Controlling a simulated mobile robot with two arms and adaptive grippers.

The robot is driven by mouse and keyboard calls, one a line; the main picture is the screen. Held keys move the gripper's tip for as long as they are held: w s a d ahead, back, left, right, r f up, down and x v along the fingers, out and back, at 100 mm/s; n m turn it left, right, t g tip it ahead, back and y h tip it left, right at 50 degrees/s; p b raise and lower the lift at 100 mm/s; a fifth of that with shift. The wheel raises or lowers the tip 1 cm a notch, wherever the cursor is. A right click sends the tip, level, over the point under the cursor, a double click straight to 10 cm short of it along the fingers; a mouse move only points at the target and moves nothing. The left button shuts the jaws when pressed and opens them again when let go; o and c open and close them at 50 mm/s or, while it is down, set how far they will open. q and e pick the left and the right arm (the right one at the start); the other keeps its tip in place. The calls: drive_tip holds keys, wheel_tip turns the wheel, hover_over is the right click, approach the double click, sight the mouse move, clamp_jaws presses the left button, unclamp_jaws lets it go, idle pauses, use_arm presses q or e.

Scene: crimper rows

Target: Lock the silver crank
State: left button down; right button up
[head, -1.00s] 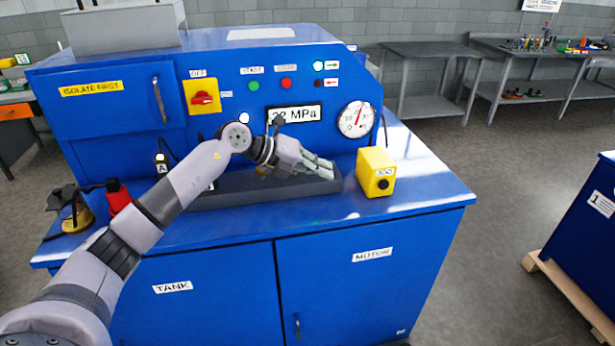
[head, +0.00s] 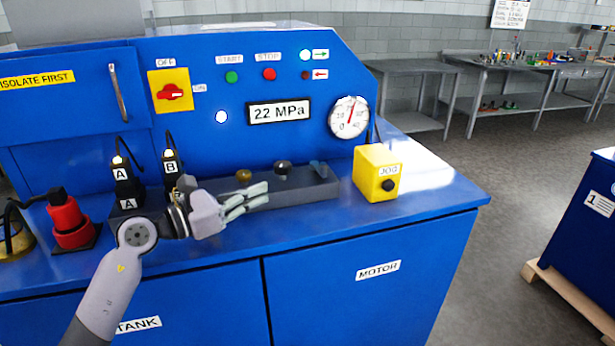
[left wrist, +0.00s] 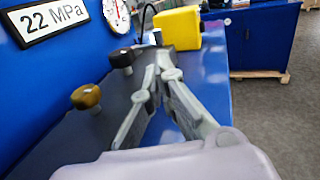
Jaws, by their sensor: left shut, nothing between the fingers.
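A long dark grey block (head: 312,190) on the blue cabinet top carries a brass-coloured knob (head: 244,176), a black knob (head: 283,168) and a blue-grey piece (head: 318,169) at its right end. I cannot tell for certain which is the silver crank. Both knobs also show in the left wrist view, brass (left wrist: 86,97) and black (left wrist: 121,58), left of my fingers. My left gripper (head: 266,193) is shut and empty, in front of the block and pointing right. Its fingers hide part of the block. My right gripper is out of view.
A yellow JOG box (head: 377,173) stands right of the block. Connectors A (head: 126,180) and B (head: 172,170) and a red part (head: 68,222) stand left. The display panel (head: 279,112) and gauge (head: 349,117) are behind. The cabinet's right top is clear.

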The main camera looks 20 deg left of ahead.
sight(322, 170)
use_arm(q)
drive_tip(key=shift+w+d+r+p, duration=0.1)
drive_tip(key=shift+w+d+p, duration=0.25)
drive_tip(key=shift+w, duration=0.15)
drive_tip(key=p+x, duration=0.4)
drive_tip(key=x, duration=0.8)
drive_tip(key=shift+d, duration=0.1)
drive_tip(key=shift+w+d, duration=0.25)
drive_tip(key=shift+w, duration=0.05)
